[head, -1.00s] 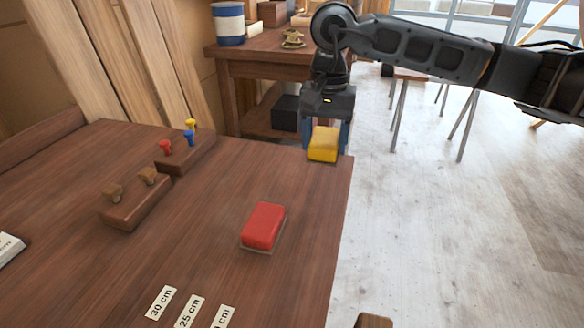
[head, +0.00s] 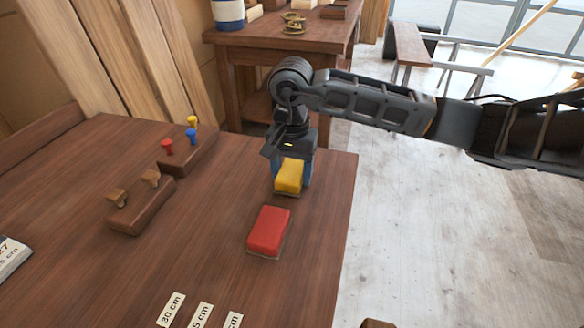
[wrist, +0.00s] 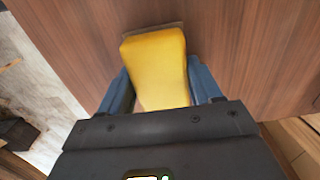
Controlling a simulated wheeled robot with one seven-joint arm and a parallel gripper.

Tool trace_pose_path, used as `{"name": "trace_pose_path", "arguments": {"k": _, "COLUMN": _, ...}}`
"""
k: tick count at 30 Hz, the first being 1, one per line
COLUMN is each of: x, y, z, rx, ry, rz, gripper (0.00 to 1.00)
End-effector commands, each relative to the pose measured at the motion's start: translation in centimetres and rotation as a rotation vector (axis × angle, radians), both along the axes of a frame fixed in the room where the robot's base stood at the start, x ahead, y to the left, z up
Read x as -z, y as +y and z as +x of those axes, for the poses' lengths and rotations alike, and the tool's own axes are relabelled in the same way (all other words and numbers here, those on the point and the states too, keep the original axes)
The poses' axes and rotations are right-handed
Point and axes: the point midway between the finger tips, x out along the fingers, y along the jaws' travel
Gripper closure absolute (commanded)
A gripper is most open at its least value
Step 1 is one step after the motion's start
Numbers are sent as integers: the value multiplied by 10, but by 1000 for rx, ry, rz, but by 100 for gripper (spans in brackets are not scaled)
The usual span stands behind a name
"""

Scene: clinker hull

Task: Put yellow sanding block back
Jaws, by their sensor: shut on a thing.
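The yellow sanding block (head: 289,175) is held between the blue fingers of my gripper (head: 291,178), over the brown table (head: 190,250) near its right edge. In the wrist view the yellow block (wrist: 156,68) fills the space between both fingers (wrist: 160,92). Whether its underside touches the table is hard to tell. A red sanding block (head: 268,231) lies on the table just in front of the yellow one, with a small gap between them.
Two wooden racks stand at the left, one with wooden knobs (head: 138,207), one with coloured pegs (head: 187,150). Measurement labels (head: 170,309) lie at the front. A second table (head: 275,48) stands behind. The tabletop left of the red block is clear.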

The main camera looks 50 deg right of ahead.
Motion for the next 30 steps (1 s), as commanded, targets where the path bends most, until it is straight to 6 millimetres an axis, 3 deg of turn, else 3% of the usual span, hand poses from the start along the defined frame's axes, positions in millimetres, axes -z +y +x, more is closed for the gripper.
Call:
{"name": "trace_pose_path", "arguments": {"k": 11, "x": 4, "y": -1, "z": 0, "rx": 0, "ry": -1, "rz": -2, "gripper": 65}}
{"name": "trace_pose_path", "arguments": {"k": 12, "x": 3, "y": -1, "z": 0, "rx": 1, "ry": 0, "rz": -1, "gripper": 33}}
{"name": "trace_pose_path", "arguments": {"k": 19, "x": 2, "y": 0, "z": 0, "rx": 1, "ry": -1, "rz": -1, "gripper": 11}}
{"name": "trace_pose_path", "arguments": {"k": 30, "x": -3, "y": 0, "z": 0, "rx": 1, "ry": -1, "rz": 1, "gripper": 11}}
